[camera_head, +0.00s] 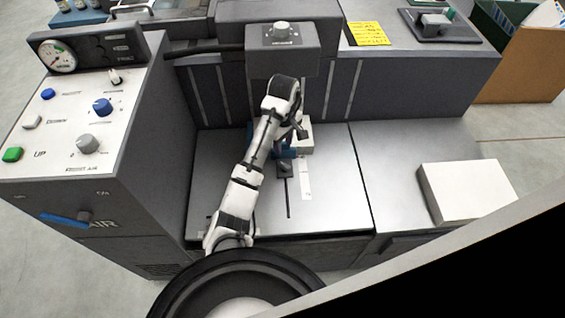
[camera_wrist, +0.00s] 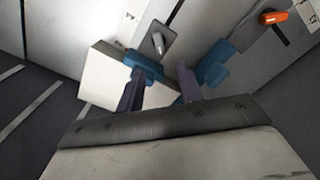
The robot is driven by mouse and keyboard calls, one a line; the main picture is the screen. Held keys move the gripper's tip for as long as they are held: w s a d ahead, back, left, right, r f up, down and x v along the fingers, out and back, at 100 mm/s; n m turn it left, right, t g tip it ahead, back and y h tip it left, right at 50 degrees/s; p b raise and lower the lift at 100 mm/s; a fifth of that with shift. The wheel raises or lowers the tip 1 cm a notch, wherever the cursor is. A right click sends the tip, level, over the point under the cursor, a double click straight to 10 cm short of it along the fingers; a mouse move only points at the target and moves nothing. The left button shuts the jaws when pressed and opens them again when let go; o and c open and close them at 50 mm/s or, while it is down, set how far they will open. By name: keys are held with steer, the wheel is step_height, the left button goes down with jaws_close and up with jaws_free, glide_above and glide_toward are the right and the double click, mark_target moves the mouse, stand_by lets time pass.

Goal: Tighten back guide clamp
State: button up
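The back guide clamp appears to be the small dark plate with a metal lever or knob (camera_head: 284,168) on the metal table, at the back end of a dark slot. In the wrist view the clamp (camera_wrist: 157,42) shows a silver lever on a grey plate. My gripper (camera_wrist: 180,66) is open, with blue-tipped fingers apart and nothing between them. The clamp lies just beyond the fingertips, nearer the left finger. In the head view my gripper (camera_head: 279,146) is partly hidden by my wrist, just behind the clamp. Whether a finger touches the clamp is unclear.
A small white block (camera_head: 305,138) stands beside my gripper and partly under the left finger in the wrist view (camera_wrist: 105,82). A white scale strip (camera_head: 305,180) lies right of the slot. An orange-topped part (camera_wrist: 274,17) is at upper right. A dark upright panel (camera_head: 225,90) closes the back.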

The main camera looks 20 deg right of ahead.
step_height(320, 180, down, 10)
steer(key=b, duration=0.3)
steer(key=shift+f, duration=0.15)
steer(key=shift+c, duration=0.2)
jaws_close()
